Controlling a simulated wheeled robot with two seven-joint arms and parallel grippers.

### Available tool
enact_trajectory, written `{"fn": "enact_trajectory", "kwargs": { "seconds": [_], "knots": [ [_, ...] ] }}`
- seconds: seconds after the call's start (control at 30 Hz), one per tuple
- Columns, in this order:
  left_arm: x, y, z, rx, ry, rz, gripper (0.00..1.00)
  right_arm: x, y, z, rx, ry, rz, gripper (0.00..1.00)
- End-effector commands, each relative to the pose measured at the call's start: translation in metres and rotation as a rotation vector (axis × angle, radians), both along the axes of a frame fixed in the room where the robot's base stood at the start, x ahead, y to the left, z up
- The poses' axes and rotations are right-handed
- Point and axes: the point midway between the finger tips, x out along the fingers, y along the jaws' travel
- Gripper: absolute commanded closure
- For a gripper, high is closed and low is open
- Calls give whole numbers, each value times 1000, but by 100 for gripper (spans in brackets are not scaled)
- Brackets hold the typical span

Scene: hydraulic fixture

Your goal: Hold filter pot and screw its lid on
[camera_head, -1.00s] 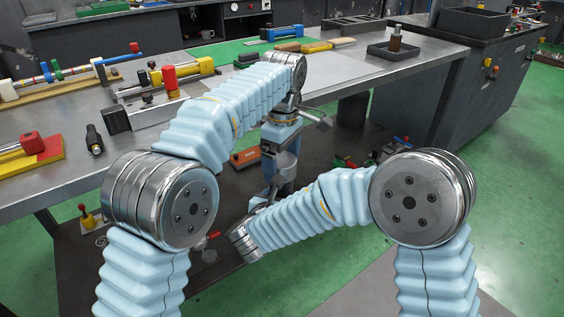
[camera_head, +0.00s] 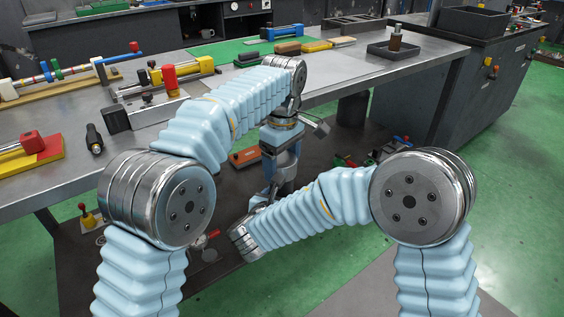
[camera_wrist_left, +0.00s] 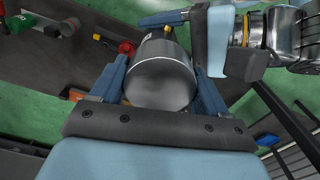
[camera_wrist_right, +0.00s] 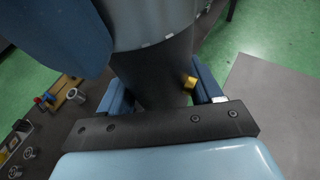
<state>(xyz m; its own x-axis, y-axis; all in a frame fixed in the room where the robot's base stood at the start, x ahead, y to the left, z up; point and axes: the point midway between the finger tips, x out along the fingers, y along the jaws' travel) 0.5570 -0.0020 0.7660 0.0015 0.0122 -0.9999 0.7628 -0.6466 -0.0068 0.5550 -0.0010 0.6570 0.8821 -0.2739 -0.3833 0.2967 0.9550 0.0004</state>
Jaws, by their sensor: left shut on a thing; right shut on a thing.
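The filter pot (camera_wrist_right: 158,88) is a dark cylinder with a brass fitting (camera_wrist_right: 189,82) on its side, seen in the right wrist view. My right gripper (camera_wrist_right: 162,98) is shut on it. The lid (camera_wrist_left: 160,80) is a smooth grey metal cylinder in the left wrist view. My left gripper (camera_wrist_left: 162,68) is shut on it, one blue finger on each side. In the head view my left gripper (camera_head: 283,160) points down above the pot (camera_head: 286,185). The lid sits at the pot's top; whether it is seated or threaded cannot be told.
The workbench (camera_head: 345,70) stands behind, carrying a red-and-yellow clamp tool (camera_head: 170,78), a black bottle (camera_head: 94,138) and a dark tray (camera_head: 392,50). A dark lower shelf (camera_head: 222,190) holds several small parts. Green floor lies open at the right.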

Motion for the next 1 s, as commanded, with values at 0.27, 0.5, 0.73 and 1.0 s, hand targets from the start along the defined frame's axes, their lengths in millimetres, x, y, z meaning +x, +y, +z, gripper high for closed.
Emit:
{"fn": "enact_trajectory", "kwargs": {
  "seconds": [0.27, 0.5, 0.73, 1.0],
  "knots": [
    [1, 1, 0, -1, 8, -837, 62, 0, 1, 1, 1, -1, 3, 100],
    [1, 0, -1, 3, 15, -1610, 62, -1, 1, 1, 0, -1, 4, 100],
    [0, 0, -1, 6, 22, -2068, 62, -1, 2, 1, 0, -1, 4, 100],
    [0, 0, -1, 6, 23, -2061, 2, 0, 1, 1, 0, -1, 3, 100]
  ]
}}
